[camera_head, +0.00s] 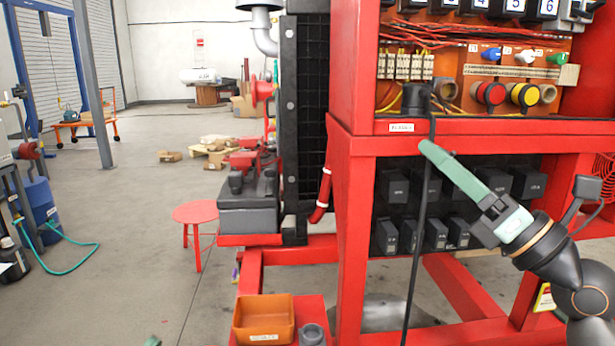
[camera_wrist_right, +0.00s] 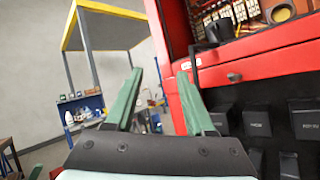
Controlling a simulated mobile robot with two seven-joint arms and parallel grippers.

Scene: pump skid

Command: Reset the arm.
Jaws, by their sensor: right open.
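My right gripper (camera_head: 430,150) reaches in from the right in the head view, in front of the red pump skid frame (camera_head: 352,230). Its green fingers point up and left, with the tips near the red crossbar under the electrical panel. In the right wrist view the two green fingers of the gripper (camera_wrist_right: 160,85) stand apart with nothing between them. A black cable (camera_head: 420,250) hangs down close to the fingertips; whether they touch cannot be told. My left gripper does not show clearly in either view.
The open panel above holds red wires and coloured connectors (camera_head: 490,93). Black boxes (camera_head: 395,187) sit in rows behind the arm. An orange bin (camera_head: 263,320) stands on a red ledge at the bottom, near a red stool (camera_head: 196,213). The floor to the left is largely clear.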

